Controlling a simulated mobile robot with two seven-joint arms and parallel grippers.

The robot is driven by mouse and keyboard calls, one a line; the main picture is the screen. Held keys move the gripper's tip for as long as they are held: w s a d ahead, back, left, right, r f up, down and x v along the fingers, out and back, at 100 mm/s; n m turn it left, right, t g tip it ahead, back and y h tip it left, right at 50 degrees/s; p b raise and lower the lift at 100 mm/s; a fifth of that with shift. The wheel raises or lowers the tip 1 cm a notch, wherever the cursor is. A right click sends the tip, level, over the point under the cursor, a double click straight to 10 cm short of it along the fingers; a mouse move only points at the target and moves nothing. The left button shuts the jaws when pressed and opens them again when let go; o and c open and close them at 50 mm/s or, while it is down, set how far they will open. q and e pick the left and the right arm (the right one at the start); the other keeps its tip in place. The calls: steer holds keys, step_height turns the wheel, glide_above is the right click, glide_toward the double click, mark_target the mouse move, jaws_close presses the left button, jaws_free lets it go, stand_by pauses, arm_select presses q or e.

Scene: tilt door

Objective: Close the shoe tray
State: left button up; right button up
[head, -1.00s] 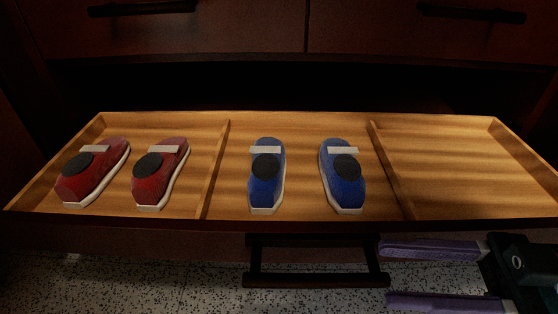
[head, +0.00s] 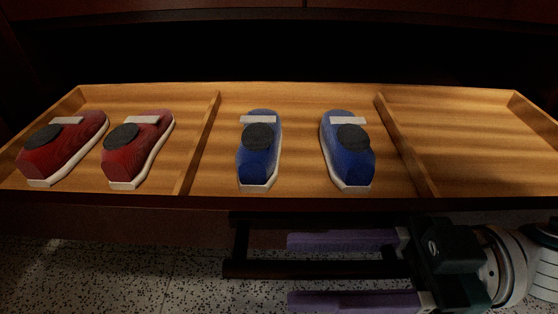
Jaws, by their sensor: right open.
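The shoe tray (head: 300,203) is a dark wooden drawer with a light wood inside, pulled out from the cabinet. Its dark bar handle (head: 265,269) is on the front face, below the rim. My right gripper (head: 290,271) is open, with its two purple fingers pointing left. In the picture one finger lies above the handle's bar and one below it; I cannot tell whether they touch it. The gripper hides the right part of the handle. My left gripper is not in view.
Two red shoes (head: 138,149) lie in the left compartment and two blue shoes (head: 259,150) in the middle one. The right compartment (head: 460,145) is empty. Dark cabinet fronts (head: 160,8) are above the tray, and speckled floor (head: 100,280) is below.

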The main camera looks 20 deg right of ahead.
steer(key=shift+s+a, duration=0.1)
steer(key=shift+c, duration=0.4)
jaws_close()
stand_by(0.9)
